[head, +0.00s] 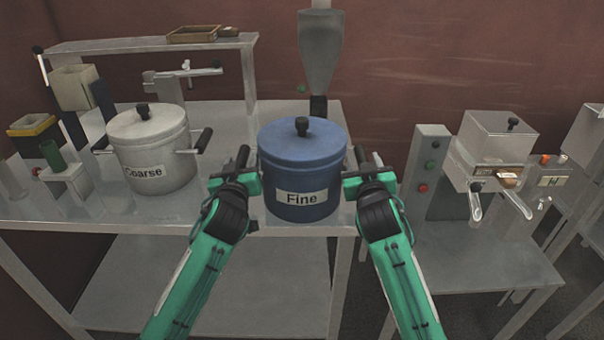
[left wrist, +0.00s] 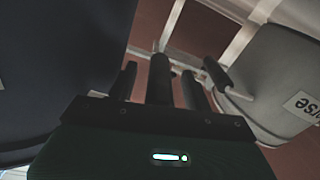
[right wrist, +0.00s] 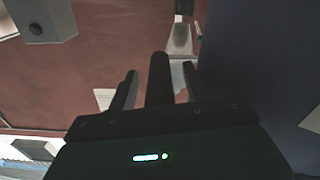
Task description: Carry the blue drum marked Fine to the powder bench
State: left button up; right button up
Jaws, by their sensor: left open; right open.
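The blue drum marked Fine (head: 302,160) stands upright at the right end of the grey bench (head: 175,217), its lid on. It fills the left edge of the left wrist view (left wrist: 55,50) and the right edge of the right wrist view (right wrist: 270,65). My left gripper (head: 238,172) is open at the drum's left side, with a dark bar, apparently a handle, between its fingers (left wrist: 160,80). My right gripper (head: 370,176) is open at the right side, with a similar bar between its fingers (right wrist: 159,75). I cannot tell which bench is the powder bench.
A pale drum marked Coarse (head: 152,150) stands left of the blue drum. A grey hopper (head: 321,50) hangs behind it. A lower table (head: 490,268) with a dispensing machine (head: 496,140) stands at right. Small fixtures crowd the bench's left end.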

pick_arm(q)
jog(key=shift+c, duration=0.2)
pick_arm(e)
jog(key=shift+c, duration=0.2)
pick_arm(q)
grip_shut()
pick_arm(e)
grip_shut()
dwell(0.7)
pick_arm(q)
jog(key=shift+r, duration=0.25)
pick_arm(e)
jog(key=shift+r, duration=0.25)
